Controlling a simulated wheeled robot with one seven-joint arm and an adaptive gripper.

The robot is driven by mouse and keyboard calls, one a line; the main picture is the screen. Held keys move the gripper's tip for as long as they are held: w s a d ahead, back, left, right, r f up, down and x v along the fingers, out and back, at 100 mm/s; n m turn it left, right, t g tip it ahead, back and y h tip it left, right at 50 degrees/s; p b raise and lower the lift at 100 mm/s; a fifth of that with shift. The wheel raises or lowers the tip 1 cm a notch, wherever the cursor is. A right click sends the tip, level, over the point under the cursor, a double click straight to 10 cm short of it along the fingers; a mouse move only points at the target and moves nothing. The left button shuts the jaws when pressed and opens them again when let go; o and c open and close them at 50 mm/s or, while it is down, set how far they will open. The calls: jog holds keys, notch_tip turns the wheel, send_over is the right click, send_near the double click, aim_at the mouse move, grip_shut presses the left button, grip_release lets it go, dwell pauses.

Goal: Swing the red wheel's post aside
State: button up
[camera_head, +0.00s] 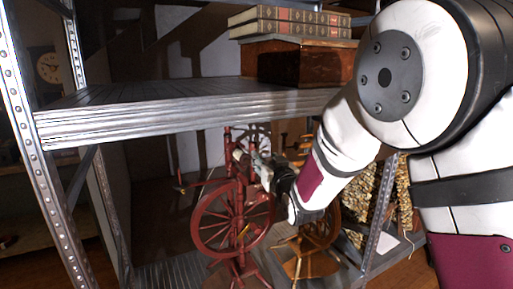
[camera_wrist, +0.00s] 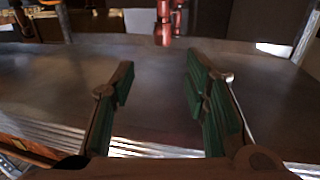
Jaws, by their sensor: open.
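The red spinning wheel (camera_head: 207,240) stands on the lower shelf in the head view, with a spoked wheel and turned red posts. One upright red post (camera_head: 228,140) rises at its top, just left of my gripper (camera_head: 246,160). My gripper is at the height of the wheel's upper parts and overlaps them in the picture; contact cannot be told. In the wrist view my gripper (camera_wrist: 160,85) has its green-padded fingers wide apart with nothing between them. A red turned post (camera_wrist: 164,22) shows beyond the fingertips, near the top middle.
A metal shelf board (camera_head: 150,115) runs above the wheel. It carries a wooden box (camera_head: 300,65) with books (camera_head: 290,22) on top. A brown spinning wheel (camera_head: 318,228) stands close on the right. A shelf upright (camera_head: 40,160) is at the left.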

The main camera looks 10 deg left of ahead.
aim_at(254, 145)
jog(key=x, duration=1.3)
jog(key=shift+w+a, duration=0.25)
jog(key=shift+w, duration=0.05)
jog(key=shift+c, duration=0.2)
grip_shut()
